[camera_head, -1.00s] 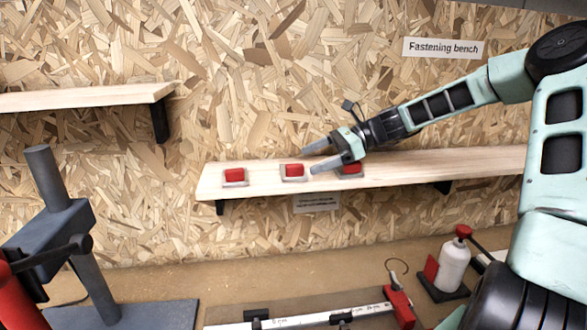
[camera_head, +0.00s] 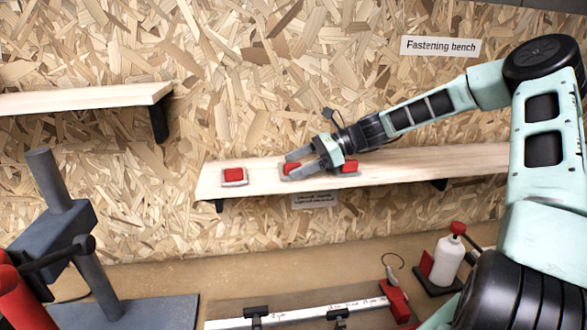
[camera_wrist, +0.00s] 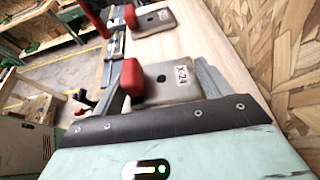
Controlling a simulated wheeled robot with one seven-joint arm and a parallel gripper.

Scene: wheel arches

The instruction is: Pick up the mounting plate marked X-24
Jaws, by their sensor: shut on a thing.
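The mounting plate marked X-24 (camera_wrist: 168,84) is a small grey plate with a red block at one side. In the wrist view it sits between the two fingers of my gripper (camera_wrist: 160,88), and its label reads X-24. In the head view my gripper (camera_head: 296,163) is shut around the middle plate (camera_head: 285,168) on the wooden shelf, and its fingers hide part of it. I cannot tell any gap between plate and shelf.
A similar plate (camera_head: 234,176) lies to the left on the shelf (camera_head: 420,164), and another (camera_head: 349,166) lies to the right, partly behind my gripper. A bench below holds a press (camera_head: 70,230), a clamp rail (camera_head: 300,315) and a white bottle (camera_head: 449,262).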

